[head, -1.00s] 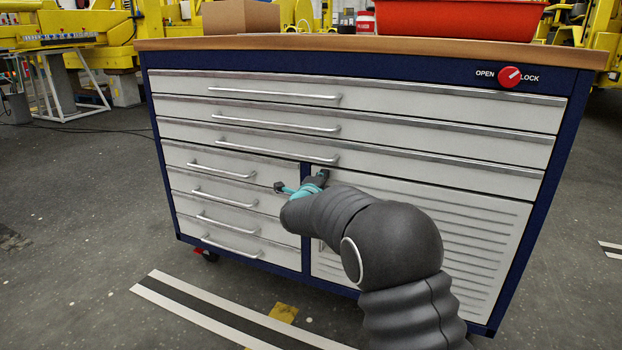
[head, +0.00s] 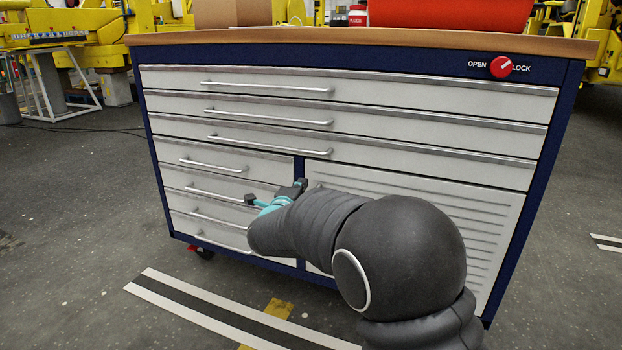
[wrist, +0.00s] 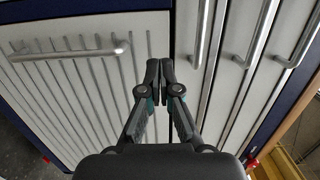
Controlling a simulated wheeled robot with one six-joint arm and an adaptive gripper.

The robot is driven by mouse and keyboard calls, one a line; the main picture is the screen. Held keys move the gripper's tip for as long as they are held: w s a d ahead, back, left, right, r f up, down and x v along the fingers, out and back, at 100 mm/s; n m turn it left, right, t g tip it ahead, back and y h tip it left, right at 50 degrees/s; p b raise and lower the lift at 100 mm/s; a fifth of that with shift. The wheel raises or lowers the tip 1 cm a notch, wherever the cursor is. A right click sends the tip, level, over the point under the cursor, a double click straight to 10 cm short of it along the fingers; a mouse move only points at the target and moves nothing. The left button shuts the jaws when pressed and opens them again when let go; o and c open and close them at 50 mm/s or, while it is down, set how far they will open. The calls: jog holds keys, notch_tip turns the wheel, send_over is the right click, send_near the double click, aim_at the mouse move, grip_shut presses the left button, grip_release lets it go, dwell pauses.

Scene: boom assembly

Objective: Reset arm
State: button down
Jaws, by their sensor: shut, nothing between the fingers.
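My gripper (wrist: 160,74) is shut and empty in the wrist view, its two dark fingertips meeting in front of the cabinet. In the head view my gripper (head: 276,192) shows small, with teal parts, at the end of my dark arm. It is in front of the cabinet's left column of small drawers. The tool cabinet (head: 348,96) has a blue frame and white fronts. All its drawers look shut. My arm hides part of the lower drawers and of the ribbed door (head: 470,215).
A wooden top (head: 420,39) covers the cabinet and carries a red bin (head: 450,14) and a cardboard box (head: 232,12). A red OPEN/LOCK knob (head: 500,67) is at the upper right.

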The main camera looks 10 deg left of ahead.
jog(key=s+a+f+n+g+y, duration=0.5)
jog(key=s+a+f+n+y, duration=0.15)
jog(key=a+f+n, duration=0.2)
jog(key=s+d+f+n+g+p, duration=0.1)
jog(key=s+d+f+n+g, duration=0.2)
jog(key=s+n+g, duration=0.35)
jog(key=s+d+r+n+g+h+p, duration=0.2)
jog(key=s+d+r+n+p, duration=0.15)
jog(key=s+d, duration=0.95)
jog(key=s+d+r+n+g+h+p, duration=0.25)
jog(key=s+d+r, duration=0.25)
jog(key=s+d, duration=0.85)
jog(key=s+d+r+m+t+p, duration=0.1)
jog(key=d+r, duration=0.3)
jog(key=d, duration=0.3)
jog(key=s+d+r+m+t+h+p, duration=0.1)
jog(key=d+r+t+p, duration=0.1)
jog(key=d+r, duration=0.2)
jog(key=d, duration=0.3)
jog(key=shift+d+r+t, duration=0.2)
jog(key=shift+r+t, duration=0.1)
jog(key=shift+r, duration=0.05)
